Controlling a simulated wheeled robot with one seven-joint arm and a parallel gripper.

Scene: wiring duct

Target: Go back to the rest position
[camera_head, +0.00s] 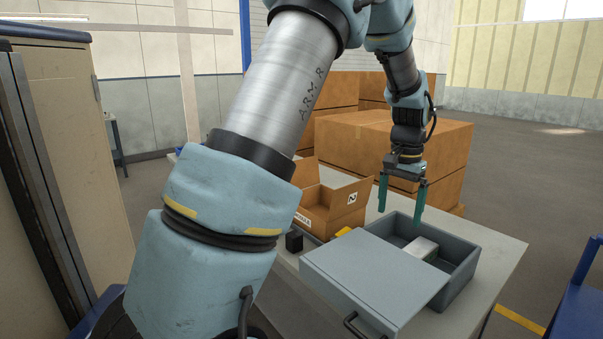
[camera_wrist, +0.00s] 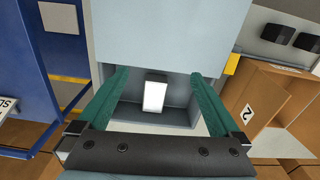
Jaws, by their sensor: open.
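My gripper (camera_head: 402,202) hangs above a grey box with its fingers pointing down. In the wrist view my gripper (camera_wrist: 162,92) shows its two green fingers spread wide, with nothing between them. The grey box (camera_head: 462,268) stands on the table, its lid (camera_head: 375,275) covering the near left part. A white block (camera_head: 421,247) lies inside the uncovered part. The wrist view also shows the white block (camera_wrist: 155,96) in the box, below and between the fingers.
An open cardboard box (camera_head: 335,210) stands on the light table (camera_head: 505,255), left of the grey box. A small black block (camera_head: 294,241) and a yellow item (camera_head: 343,232) lie near it. Large cardboard boxes (camera_head: 430,140) stand behind. A blue object (camera_head: 580,300) is at the right.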

